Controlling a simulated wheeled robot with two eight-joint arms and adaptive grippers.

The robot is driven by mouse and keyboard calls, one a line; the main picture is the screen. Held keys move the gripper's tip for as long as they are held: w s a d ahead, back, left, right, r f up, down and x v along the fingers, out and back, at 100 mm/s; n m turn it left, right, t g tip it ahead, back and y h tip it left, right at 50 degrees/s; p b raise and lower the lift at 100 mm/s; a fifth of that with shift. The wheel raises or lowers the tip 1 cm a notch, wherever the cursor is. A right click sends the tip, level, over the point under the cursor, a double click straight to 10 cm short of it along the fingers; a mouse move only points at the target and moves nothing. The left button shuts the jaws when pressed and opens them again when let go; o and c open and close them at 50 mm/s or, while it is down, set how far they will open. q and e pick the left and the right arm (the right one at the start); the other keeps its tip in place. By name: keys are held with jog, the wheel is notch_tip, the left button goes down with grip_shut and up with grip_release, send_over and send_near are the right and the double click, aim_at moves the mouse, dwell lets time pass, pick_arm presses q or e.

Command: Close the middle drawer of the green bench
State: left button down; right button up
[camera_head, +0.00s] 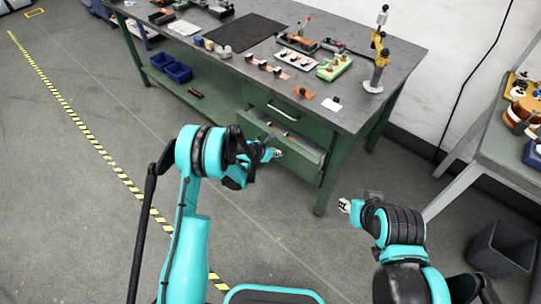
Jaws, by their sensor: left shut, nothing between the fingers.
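The green bench (335,165) stands ahead with a grey worktop and a drawer unit at its right end. The upper drawer (285,108) sits flush. The drawer below it, the middle drawer (308,155), is pulled out, with its inside partly visible. My left gripper (276,153) is shut and empty, at the front of this drawer near its left part; I cannot tell whether it touches.
The worktop holds a dark mat (245,32), a green fixture (334,67), a yellow press (378,60) and small parts. Blue bins (170,68) sit on the lower shelf. Another table (515,145) and a dark bin (503,248) stand at right. The floor before the bench is clear.

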aim_at(290, 143)
pick_arm(q)
jog(key=w+d, duration=0.1)
jog(key=w+d+f+b, duration=0.1)
jog(key=w, duration=0.2)
jog(key=shift+d+f+b, duration=0.15)
jog(key=shift+d+b, duration=0.2)
jog(key=shift+d, duration=0.05)
jog(key=shift+w+d, duration=0.1)
jog(key=shift+w, duration=0.05)
jog(key=w+d, duration=0.1)
jog(key=w, duration=0.1)
jog(key=w+d, duration=0.1)
jog(key=w, duration=0.1)
jog(key=shift+d, duration=0.4)
jog(key=shift+s, duration=0.1)
